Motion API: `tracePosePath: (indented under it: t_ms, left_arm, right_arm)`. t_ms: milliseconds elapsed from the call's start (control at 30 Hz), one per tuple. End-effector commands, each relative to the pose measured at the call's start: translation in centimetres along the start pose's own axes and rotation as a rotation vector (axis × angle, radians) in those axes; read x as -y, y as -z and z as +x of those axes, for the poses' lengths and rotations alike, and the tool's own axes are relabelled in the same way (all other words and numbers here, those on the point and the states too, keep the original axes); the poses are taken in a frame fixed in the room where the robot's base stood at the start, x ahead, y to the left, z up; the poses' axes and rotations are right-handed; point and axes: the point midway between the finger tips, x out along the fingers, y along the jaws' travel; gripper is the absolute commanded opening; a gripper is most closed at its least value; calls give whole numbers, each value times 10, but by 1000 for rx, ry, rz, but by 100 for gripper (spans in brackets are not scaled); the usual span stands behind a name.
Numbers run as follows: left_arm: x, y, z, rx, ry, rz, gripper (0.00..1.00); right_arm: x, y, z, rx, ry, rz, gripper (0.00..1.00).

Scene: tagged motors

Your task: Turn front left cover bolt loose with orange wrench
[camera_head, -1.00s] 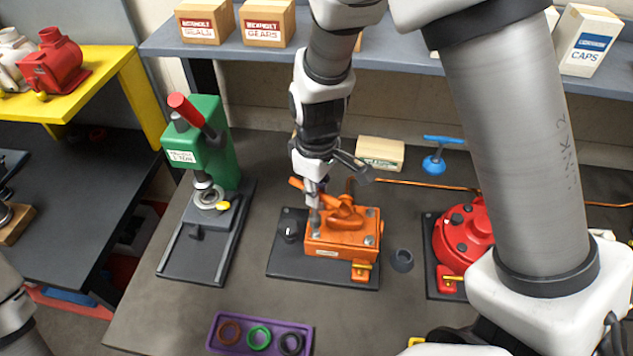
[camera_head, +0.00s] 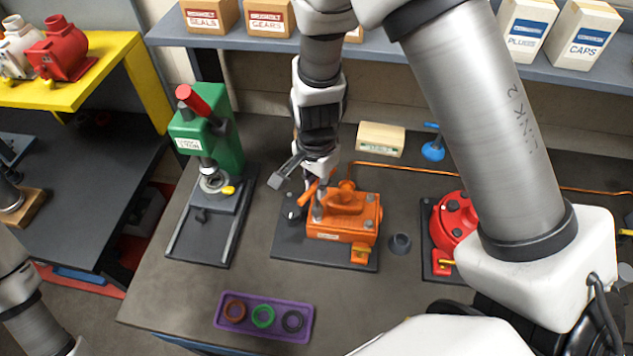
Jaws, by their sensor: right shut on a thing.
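The orange motor (camera_head: 342,228) sits on a dark base plate (camera_head: 290,252) in the middle of the bench. Grey bolts show at its right corners. My right gripper (camera_head: 318,188) points down over the cover's left side and is shut on the orange wrench (camera_head: 310,191). Only a short orange part of the wrench shows beside the fingers. A grey upright piece (camera_head: 318,212) stands below the gripper at the front left cover corner. I cannot tell whether it is the bolt or the wrench's end. My left gripper is out of view; part of that arm shows lower left.
A green press (camera_head: 222,145) stands left of the motor. A purple tray (camera_head: 220,318) with several rings lies in front. A dark grey cup (camera_head: 400,243) and a red motor (camera_head: 452,222) are on the right. A cream box (camera_head: 381,138) stands behind.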

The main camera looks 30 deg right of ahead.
Motion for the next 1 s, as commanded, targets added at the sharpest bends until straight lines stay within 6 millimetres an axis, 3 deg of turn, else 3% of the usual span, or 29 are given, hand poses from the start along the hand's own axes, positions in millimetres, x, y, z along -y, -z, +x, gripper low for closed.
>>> tracePosePath:
  t_ms: [1000]
  left_arm:
    - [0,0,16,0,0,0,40]
  right_arm:
    - [0,0,24,0,1,-4,0]
